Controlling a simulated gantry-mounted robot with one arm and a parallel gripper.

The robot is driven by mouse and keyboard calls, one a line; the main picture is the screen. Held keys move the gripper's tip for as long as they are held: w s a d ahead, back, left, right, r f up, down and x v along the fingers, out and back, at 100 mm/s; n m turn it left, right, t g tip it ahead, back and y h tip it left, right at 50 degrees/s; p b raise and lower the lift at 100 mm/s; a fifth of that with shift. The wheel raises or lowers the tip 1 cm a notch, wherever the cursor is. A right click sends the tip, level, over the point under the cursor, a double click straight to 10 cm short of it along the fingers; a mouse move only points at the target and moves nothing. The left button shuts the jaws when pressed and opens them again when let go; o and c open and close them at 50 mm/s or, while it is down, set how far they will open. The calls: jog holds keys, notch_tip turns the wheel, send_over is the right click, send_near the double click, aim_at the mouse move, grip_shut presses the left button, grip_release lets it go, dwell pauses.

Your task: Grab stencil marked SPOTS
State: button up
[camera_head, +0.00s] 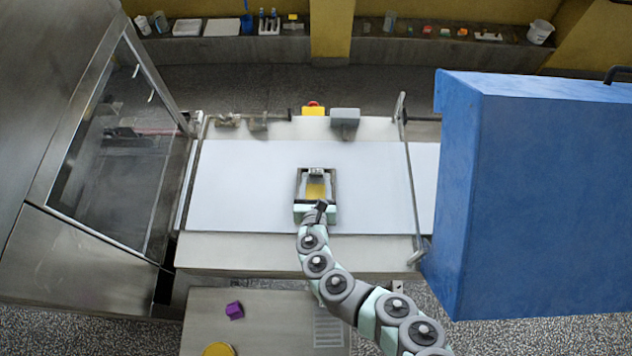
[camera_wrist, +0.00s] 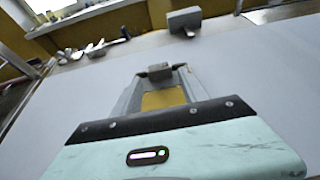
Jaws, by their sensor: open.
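My gripper (camera_head: 316,173) is over the middle of the white belt, its fingers pointing away towards the back. It is open. In the wrist view its fingers (camera_wrist: 160,72) frame a flat yellow piece (camera_wrist: 163,99). The yellow piece also shows between the fingers in the head view (camera_head: 316,190). I cannot tell whether it lies on the belt or is part of the gripper. A small grey block shows at the fingertips. I can read no SPOTS marking in either view, so I cannot tell which thing is the stencil.
The white belt (camera_head: 245,190) is otherwise bare. A large blue housing (camera_head: 560,200) stands at right, a steel cabinet (camera_head: 60,130) at left. A purple block (camera_head: 235,310) and a yellow round thing (camera_head: 218,350) are on the front table (camera_head: 270,320). A grey box (camera_head: 345,117) sits behind the belt.

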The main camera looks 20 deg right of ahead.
aim_at(316, 175)
jog(key=shift+x, duration=1.8)
jog(key=shift+c, duration=0.3)
grip_shut()
